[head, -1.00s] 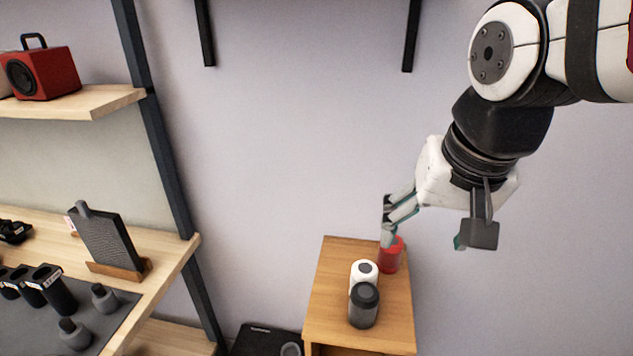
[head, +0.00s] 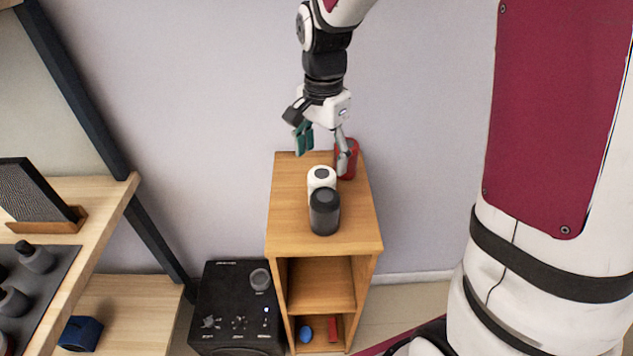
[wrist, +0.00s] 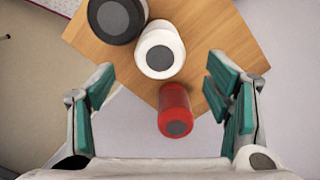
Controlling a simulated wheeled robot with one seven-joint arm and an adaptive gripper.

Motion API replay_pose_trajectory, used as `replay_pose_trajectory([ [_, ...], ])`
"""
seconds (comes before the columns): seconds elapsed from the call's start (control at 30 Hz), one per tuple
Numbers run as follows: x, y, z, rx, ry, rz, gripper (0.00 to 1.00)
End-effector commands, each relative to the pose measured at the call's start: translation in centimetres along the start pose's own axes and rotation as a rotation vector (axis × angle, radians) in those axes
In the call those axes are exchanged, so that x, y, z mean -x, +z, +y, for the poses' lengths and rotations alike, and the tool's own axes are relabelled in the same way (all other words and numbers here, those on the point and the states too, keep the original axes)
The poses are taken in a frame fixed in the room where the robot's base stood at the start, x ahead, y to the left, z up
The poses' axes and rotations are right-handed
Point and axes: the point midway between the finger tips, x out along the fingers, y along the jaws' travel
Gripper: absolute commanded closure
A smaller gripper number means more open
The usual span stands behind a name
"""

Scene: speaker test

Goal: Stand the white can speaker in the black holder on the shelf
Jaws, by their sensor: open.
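The white can speaker (head: 320,178) stands upright on top of a small wooden cabinet (head: 285,215). A dark grey can speaker (head: 325,212) stands close in front of it and hides part of it. A red can (head: 347,160) stands behind it to the right. My gripper (head: 322,150) is open and empty above the cabinet's back edge. In the wrist view the white speaker (wrist: 160,50) lies ahead between my open fingers (wrist: 167,95), with the red can (wrist: 175,110) nearer and the dark one (wrist: 117,18) farther. The black holder cannot be made out in these views.
A wooden shelf (head: 98,210) at the left carries a dark mat with grey items and a black panel on a wooden stand (head: 45,222). A large black box speaker (head: 235,305) stands on the floor left of the cabinet.

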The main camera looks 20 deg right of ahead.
Motion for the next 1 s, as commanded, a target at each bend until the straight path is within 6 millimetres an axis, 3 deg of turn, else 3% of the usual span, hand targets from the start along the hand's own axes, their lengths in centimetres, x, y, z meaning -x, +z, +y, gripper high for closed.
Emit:
replay_pose_trajectory([
  [0.2,-3.9,0.0,0.1,0.002,0.003,-0.002,0.28],
  [0.47,-5.6,0.0,0.0,0.003,0.002,0.000,0.28],
  [0.8,-10.1,0.0,0.1,0.002,0.001,-0.001,0.28],
  [1.0,-10.7,0.0,0.0,0.003,0.000,0.000,0.28],
])
